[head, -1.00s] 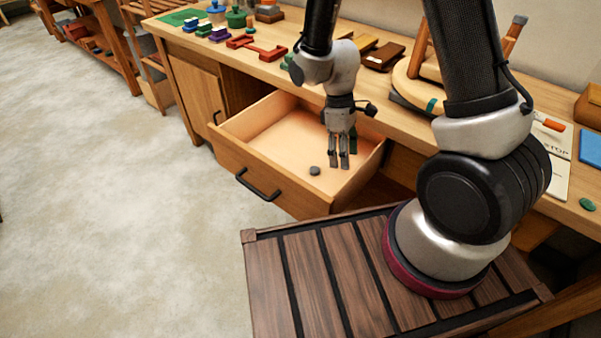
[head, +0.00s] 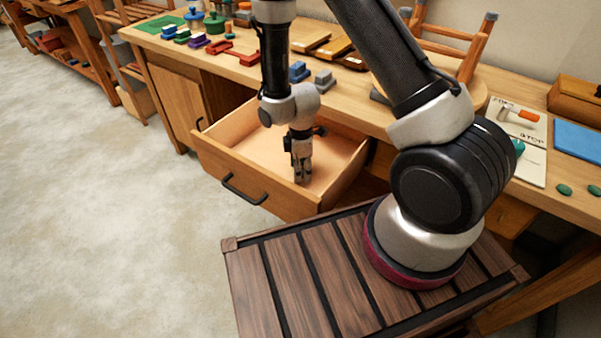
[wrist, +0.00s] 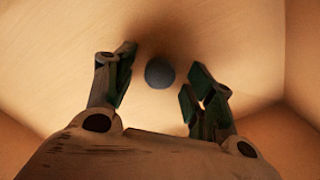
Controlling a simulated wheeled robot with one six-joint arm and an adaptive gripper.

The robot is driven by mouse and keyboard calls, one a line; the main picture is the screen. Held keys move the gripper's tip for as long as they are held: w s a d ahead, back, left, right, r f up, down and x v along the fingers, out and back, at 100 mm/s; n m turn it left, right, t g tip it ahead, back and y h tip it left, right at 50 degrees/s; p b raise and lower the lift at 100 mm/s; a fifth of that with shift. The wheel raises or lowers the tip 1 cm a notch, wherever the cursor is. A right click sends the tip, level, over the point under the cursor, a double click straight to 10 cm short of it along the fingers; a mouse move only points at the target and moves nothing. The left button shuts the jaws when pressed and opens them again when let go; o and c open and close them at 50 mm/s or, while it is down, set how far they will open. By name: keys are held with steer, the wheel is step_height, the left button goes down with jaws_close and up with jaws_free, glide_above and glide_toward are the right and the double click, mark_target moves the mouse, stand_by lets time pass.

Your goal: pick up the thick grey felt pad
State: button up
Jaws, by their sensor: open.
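The grey felt pad (wrist: 160,73) is a small, round, dark disc lying on the floor of the open drawer (head: 262,197). In the wrist view it shows between and just beyond the fingertips of my gripper (wrist: 158,88). My gripper is open and empty, pointing down into the drawer, with clear space on both sides of the pad. In the head view my gripper (head: 302,176) is low inside the drawer near its front wall, and it hides the pad there.
The drawer walls surround my gripper; the front wall carries a black handle (head: 243,190). The workbench (head: 350,104) above holds clamps, blocks and an upturned stool (head: 450,50). The rest of the drawer floor is bare.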

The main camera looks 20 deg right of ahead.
steer(key=c, duration=0.8)
steer(key=shift+o, duration=0.2)
